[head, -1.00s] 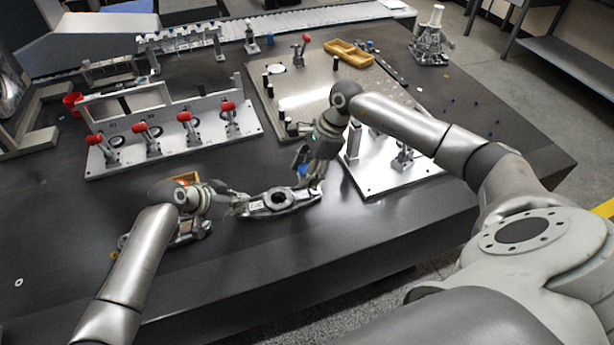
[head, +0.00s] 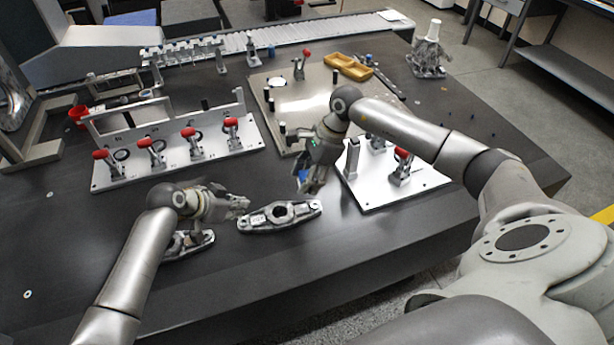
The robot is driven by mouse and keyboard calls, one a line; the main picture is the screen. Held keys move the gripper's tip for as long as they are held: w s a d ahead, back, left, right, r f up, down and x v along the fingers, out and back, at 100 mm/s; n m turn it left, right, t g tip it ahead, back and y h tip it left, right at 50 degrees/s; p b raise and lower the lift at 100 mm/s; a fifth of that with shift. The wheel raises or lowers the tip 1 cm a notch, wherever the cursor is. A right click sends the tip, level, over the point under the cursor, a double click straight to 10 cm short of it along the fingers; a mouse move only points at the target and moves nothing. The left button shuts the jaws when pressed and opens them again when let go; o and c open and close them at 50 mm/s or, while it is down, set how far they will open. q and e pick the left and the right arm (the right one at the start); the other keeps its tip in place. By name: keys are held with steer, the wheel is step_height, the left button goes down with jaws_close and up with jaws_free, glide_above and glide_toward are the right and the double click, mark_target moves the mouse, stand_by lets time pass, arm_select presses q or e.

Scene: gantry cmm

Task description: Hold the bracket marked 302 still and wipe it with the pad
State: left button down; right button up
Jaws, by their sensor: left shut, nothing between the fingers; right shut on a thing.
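A grey metal bracket (head: 281,215) with a round central hole lies on the dark table near the front edge. Its marking is too small to read now. My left gripper (head: 243,204) is shut and empty, just off the bracket's left end; a small gap seems to show. My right gripper (head: 310,188) is shut on the blue pad (head: 302,174), above and behind the bracket's right end. The pad is mostly hidden by the fingers and appears clear of the bracket. A second similar bracket (head: 195,246) lies partly hidden under my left arm.
A fixture plate (head: 240,148) with several red-handled clamps stands behind left. A bright clamp plate (head: 385,190) sits right of my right gripper. A perforated plate (head: 300,100) and yellow tray (head: 348,66) lie farther back. The table front of the bracket is clear.

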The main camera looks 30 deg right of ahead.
arm_select(q)
steer(key=shift+r+p, duration=0.3)
steer(key=shift+r, duration=0.4)
arm_select(e)
steer(key=shift+r, duration=0.55)
arm_select(q)
steer(key=v, duration=1.2)
steer(key=shift+f, duration=0.1)
